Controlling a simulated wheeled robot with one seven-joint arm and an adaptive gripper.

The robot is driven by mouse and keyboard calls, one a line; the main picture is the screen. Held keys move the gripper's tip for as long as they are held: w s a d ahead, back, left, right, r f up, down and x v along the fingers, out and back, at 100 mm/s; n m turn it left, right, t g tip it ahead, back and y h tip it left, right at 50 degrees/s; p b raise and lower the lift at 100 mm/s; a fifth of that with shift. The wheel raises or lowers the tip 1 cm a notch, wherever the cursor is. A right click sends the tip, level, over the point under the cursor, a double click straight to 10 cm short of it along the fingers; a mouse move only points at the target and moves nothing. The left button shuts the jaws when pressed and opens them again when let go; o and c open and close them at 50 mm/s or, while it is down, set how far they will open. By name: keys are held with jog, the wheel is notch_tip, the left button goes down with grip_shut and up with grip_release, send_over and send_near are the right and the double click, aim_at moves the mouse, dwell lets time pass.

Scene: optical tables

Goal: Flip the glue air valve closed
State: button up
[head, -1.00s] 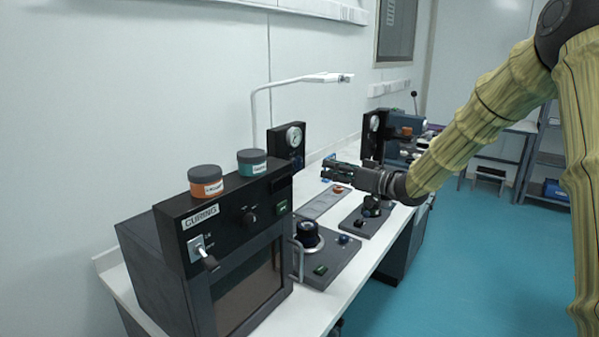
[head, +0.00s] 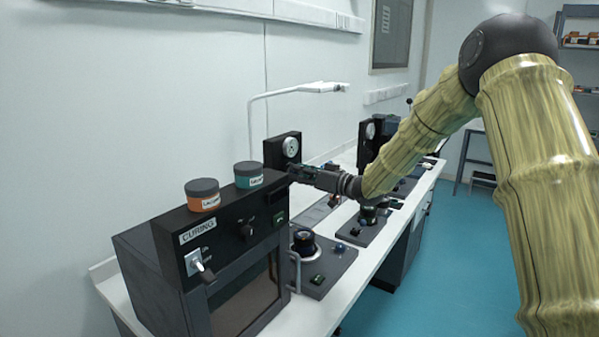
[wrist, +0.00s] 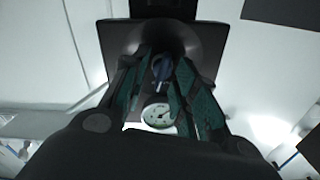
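The black panel with a round white gauge (head: 291,147) stands at the back of the bench in the head view. In the wrist view, a small blue lever (wrist: 162,68), which looks like the air valve handle, shows on the dark panel (wrist: 212,48) beside the gauge (wrist: 159,115). My gripper (head: 296,171) is at the front of this panel in the head view. Its green-padded fingers (wrist: 165,66) are apart, one on each side of the blue lever. I cannot tell whether they touch it. The lever is hidden in the head view.
The curing oven (head: 225,255) stands in front left, with an orange-labelled jar (head: 202,195) and a teal jar (head: 248,175) on top. A thin white lamp arm (head: 300,90) rises behind the panel. Benchtop devices (head: 325,262) with knobs sit below my gripper.

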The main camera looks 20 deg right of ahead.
jog(key=shift+w+a, duration=0.1)
jog(key=shift+a, duration=0.05)
grip_shut()
jog(key=shift+n+b, duration=1)
jog(key=shift+n, duration=0.7)
grip_release()
